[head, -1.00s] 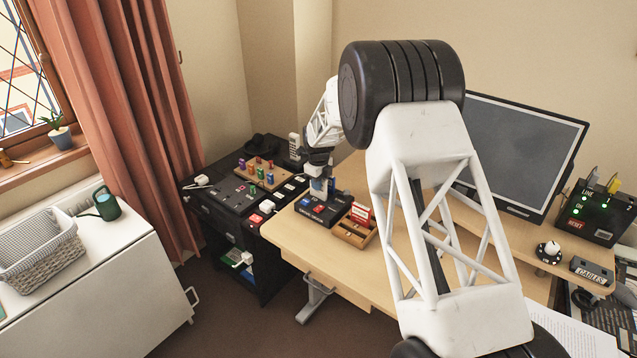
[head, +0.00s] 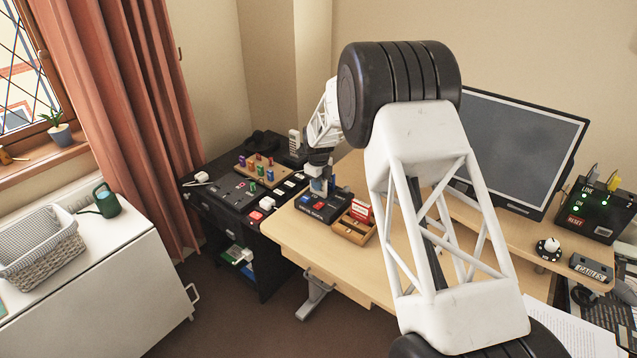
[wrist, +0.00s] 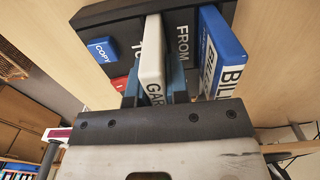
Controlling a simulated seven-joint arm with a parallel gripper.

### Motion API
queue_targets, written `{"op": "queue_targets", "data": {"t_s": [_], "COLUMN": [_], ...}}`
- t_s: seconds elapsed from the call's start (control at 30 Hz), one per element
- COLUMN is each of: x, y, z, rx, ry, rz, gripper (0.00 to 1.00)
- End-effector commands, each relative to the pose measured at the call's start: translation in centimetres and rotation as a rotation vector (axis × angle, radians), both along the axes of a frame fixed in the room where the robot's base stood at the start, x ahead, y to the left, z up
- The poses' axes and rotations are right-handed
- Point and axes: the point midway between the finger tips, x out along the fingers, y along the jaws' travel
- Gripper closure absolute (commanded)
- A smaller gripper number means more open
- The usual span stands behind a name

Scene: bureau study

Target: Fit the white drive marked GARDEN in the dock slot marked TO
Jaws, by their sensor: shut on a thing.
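The white drive (wrist: 151,60), with the letters GAR showing, is between the fingers of my gripper (wrist: 155,88) in the wrist view. My gripper is shut on it. The black dock (wrist: 95,22) lies beyond, with TO printed just left of the white drive and FROM to its right. The drive's far end is over or at the TO slot; I cannot tell whether it is in the slot or how deep. A blue drive (wrist: 222,58) marked BILL stands by FROM. In the head view my gripper (head: 319,181) is at the dock (head: 322,208) on the desk, and the white drive is hard to make out.
A blue COPY button (wrist: 102,50) and a red button (wrist: 120,84) are on the dock. A wooden tray (head: 350,232) with a red drive (head: 361,210) stands close to the dock's right. A monitor (head: 520,150) stands further right. The desk's front is clear.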

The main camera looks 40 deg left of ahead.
Motion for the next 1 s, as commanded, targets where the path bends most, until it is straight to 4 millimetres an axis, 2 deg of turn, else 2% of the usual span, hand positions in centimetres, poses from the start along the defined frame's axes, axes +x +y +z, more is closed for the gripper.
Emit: {"op": "queue_targets", "data": {"t_s": [0.4, 0.43, 0.6, 0.8, 0.9, 1.0], "x": [0.01, 0.01, 0.00, 0.00, -0.02, -0.01], "y": [0.01, 0.01, 0.01, 0.00, -0.01, -0.01], "z": [-0.34, -0.34, -0.35, -0.37, -0.41, -0.40], "rx": [0.000, 0.000, 0.000, 0.000, 0.000, 0.000], "ry": [0.000, 0.000, 0.000, 0.000, 0.000, 0.000], "rz": [0.000, 0.000, 0.000, 0.000, 0.000, 0.000], "gripper": [1.00, 0.83, 0.57, 0.54, 0.42, 0.42]}}
